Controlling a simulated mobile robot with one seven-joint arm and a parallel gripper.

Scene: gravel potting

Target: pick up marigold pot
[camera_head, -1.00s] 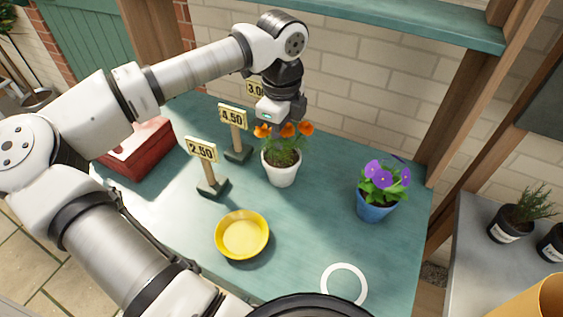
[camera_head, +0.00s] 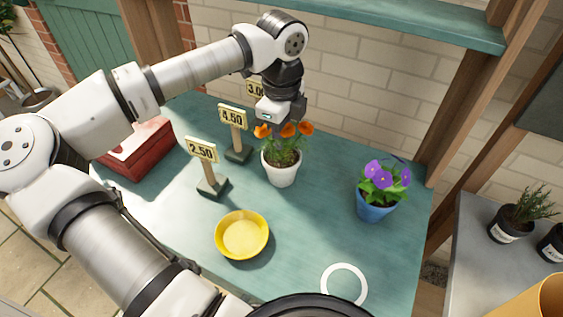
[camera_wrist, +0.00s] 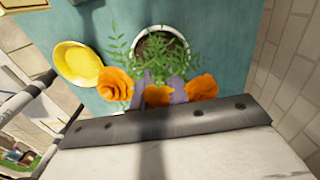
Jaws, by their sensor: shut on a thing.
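The marigold pot (camera_head: 281,174) is a white pot with green leaves and orange flowers, standing upright on the teal bench. In the wrist view its white rim and soil (camera_wrist: 160,42) show beyond the orange blooms. My gripper (camera_head: 284,128) points down from above into the plant, and it is shut on the marigold pot's plant. Its fingertips (camera_wrist: 158,88) are partly hidden among the flowers and leaves, so the exact contact is not visible.
A yellow bowl (camera_head: 242,236) stands in front of the pot, with a white ring mark (camera_head: 344,283) to its right. A blue pot (camera_head: 375,207) of purple flowers stands right. Price signs (camera_head: 201,150) and a red box (camera_head: 139,150) are left. The brick wall is behind.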

